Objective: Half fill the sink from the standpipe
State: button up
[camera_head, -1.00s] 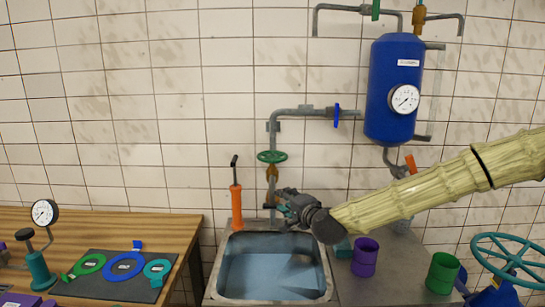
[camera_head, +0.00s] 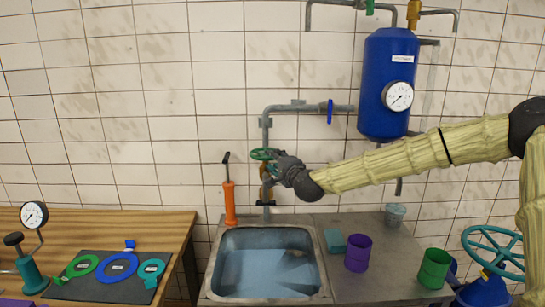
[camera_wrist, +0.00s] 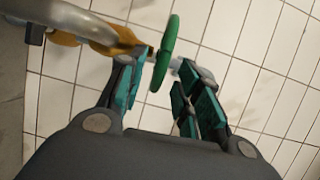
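The sink (camera_head: 213,262) is a steel basin set in a metal counter, with a bluish, water-like surface inside; its exact level is hard to judge. The standpipe (camera_head: 266,135) is a grey pipe rising behind the sink, with a brass valve body and a green handwheel (camera_head: 263,154). My gripper (camera_head: 272,168) is at the right side of this handwheel. In the wrist view the handwheel (camera_wrist: 164,53) is seen edge-on between the spread fingertips of my gripper (camera_wrist: 160,85). The fingers are apart and not closed on the rim. No stream below the pipe is clearly visible.
An orange hand pump (camera_head: 229,203) stands left of the standpipe. A purple cup (camera_head: 357,254), a green cup (camera_head: 434,269) and a teal block (camera_head: 335,241) are right of the sink. A blue tank (camera_head: 388,85) and a blue-handled valve (camera_head: 330,111) are above. A wooden bench (camera_head: 150,222) is at left.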

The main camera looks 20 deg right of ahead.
jog(key=shift+w+a+f, duration=0.1)
jog(key=shift+w, duration=1.15)
grip_shut()
